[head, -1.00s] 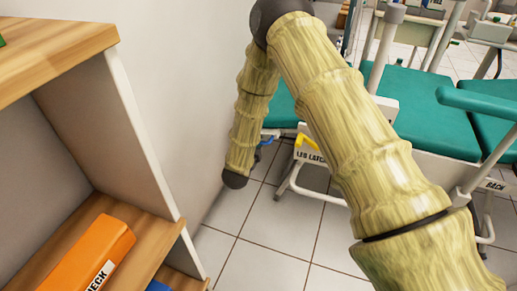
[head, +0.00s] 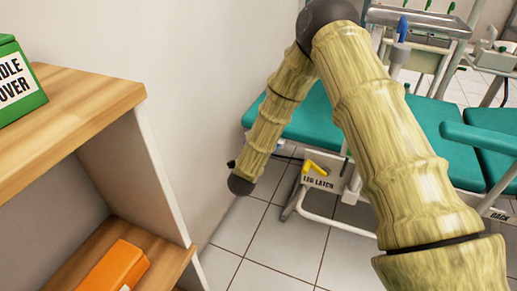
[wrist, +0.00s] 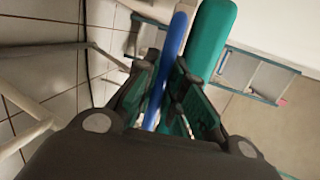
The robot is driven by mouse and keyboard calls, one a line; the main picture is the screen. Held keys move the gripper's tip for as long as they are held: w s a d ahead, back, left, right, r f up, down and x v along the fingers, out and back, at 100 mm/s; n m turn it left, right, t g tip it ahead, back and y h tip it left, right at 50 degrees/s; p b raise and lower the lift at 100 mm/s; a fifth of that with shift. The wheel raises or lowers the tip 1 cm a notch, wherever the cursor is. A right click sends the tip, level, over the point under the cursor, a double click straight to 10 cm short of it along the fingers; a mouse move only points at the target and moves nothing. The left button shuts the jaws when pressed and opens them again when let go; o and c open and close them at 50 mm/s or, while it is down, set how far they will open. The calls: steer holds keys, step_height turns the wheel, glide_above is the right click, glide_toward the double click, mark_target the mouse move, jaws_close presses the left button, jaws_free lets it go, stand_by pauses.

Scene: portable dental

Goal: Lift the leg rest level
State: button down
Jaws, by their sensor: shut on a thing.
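The teal leg rest (head: 310,122) of the dental chair extends left from the seat, looking roughly level in the head view. My gripper (wrist: 168,78) is shut on a blue bar (wrist: 178,30) in the wrist view. The bar runs between the fingers, alongside the teal edge of the leg rest (wrist: 212,35). In the head view my gripper is not clearly visible; only a small dark part shows by the arm's lower end. The yellow leg latch lever (head: 314,167) sits on a white plate marked LEG LATCH (head: 321,182), below the leg rest.
A wooden shelf unit (head: 95,100) stands at left with a green box (head: 18,85) and an orange box (head: 115,268). A white wall (head: 200,120) runs close beside my arm. Tiled floor (head: 270,250) is open between shelf and chair.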

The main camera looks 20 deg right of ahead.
steer(key=shift+w+r, duration=0.1)
steer(key=shift+r, duration=0.15)
steer(key=c, duration=1.5)
jaws_free()
steer(key=shift+r, duration=0.15)
steer(key=shift+s+a, duration=0.2)
steer(key=shift+s, duration=0.15)
steer(key=v, duration=1.1)
steer(key=shift+s, duration=0.15)
